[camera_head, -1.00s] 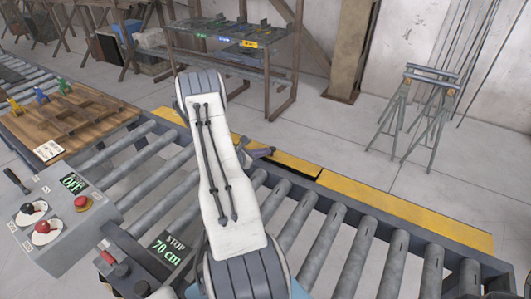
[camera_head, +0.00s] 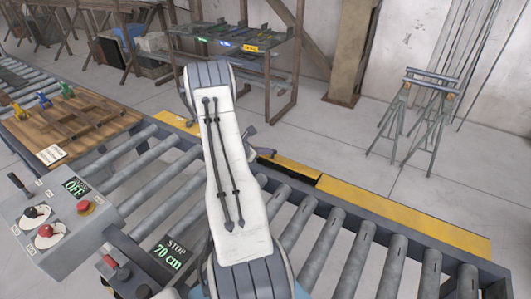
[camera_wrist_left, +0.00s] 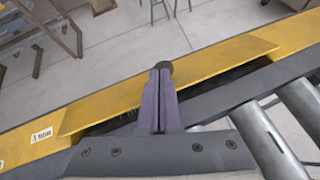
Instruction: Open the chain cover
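The yellow chain cover (camera_head: 290,166) runs along the far side of the roller conveyor. In the left wrist view the cover plate (camera_wrist_left: 215,65) sits tilted, with a dark gap under its near edge. My left gripper (camera_head: 262,153) is at this edge, partly hidden behind my white arm in the head view. In the left wrist view the left gripper's fingers (camera_wrist_left: 160,95) are together, reaching across the gap and over the cover. A small dark knob shows at their tips; I cannot tell if it is part of the fingers. My right gripper is out of view.
Conveyor rollers (camera_head: 325,240) fill the near side. A control panel (camera_head: 50,215) with an OFF display stands at the left, beside a 70 cm stop display (camera_head: 168,252). A wooden board (camera_head: 65,125) lies on the conveyor behind.

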